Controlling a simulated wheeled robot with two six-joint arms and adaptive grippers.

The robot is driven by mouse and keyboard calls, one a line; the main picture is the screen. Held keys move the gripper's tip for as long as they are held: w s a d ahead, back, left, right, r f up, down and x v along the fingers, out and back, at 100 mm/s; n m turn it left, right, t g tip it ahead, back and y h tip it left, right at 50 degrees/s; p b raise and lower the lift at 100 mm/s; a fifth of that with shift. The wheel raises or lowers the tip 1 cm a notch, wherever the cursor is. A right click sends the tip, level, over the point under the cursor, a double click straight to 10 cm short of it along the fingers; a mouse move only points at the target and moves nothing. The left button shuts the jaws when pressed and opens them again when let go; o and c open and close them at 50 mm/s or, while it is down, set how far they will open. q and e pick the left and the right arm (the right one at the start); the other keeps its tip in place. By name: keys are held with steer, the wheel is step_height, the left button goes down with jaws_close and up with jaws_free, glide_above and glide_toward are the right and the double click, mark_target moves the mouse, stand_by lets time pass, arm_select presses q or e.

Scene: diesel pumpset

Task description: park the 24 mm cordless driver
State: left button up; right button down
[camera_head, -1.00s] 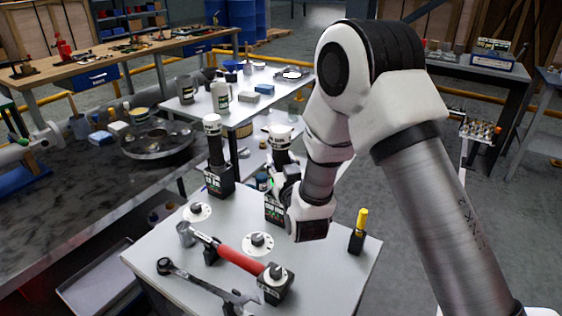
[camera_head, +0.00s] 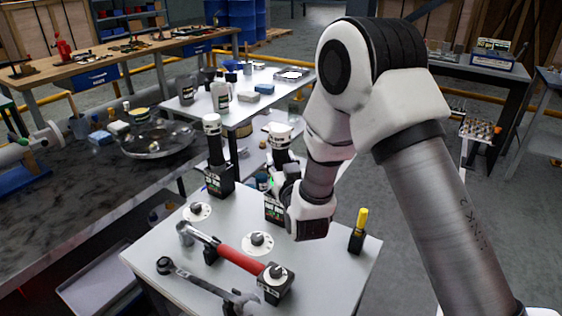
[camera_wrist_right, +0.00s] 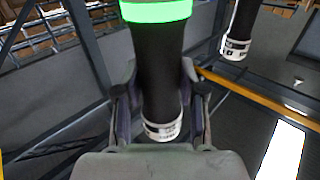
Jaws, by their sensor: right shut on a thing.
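My right gripper (camera_wrist_right: 160,110) is shut around the black body of a cordless driver (camera_wrist_right: 158,65) with a glowing green ring and a white collar. In the head view this driver (camera_head: 280,133) is upright, its black base (camera_head: 273,209) at the grey table top (camera_head: 330,265); I cannot tell whether it touches. My right gripper (camera_head: 288,185) is partly hidden behind my wrist there. A second similar driver (camera_head: 214,150) stands upright to its left; it also shows in the right wrist view (camera_wrist_right: 237,30). Size labels are too small to read.
White round discs (camera_head: 197,211) with dark centres lie on the table in front of the drivers. A red-handled torque wrench (camera_head: 240,258) and a ratchet wrench (camera_head: 195,280) lie at the front. A yellow-topped tool (camera_head: 361,220) stands at the right edge.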

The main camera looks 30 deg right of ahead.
steer(key=shift+f+b, duration=0.9)
steer(key=shift+f, duration=0.1)
steer(key=c, duration=0.6)
jaws_free()
steer(key=shift+s, duration=0.1)
steer(key=v, duration=0.7)
steer(key=shift+s, duration=0.15)
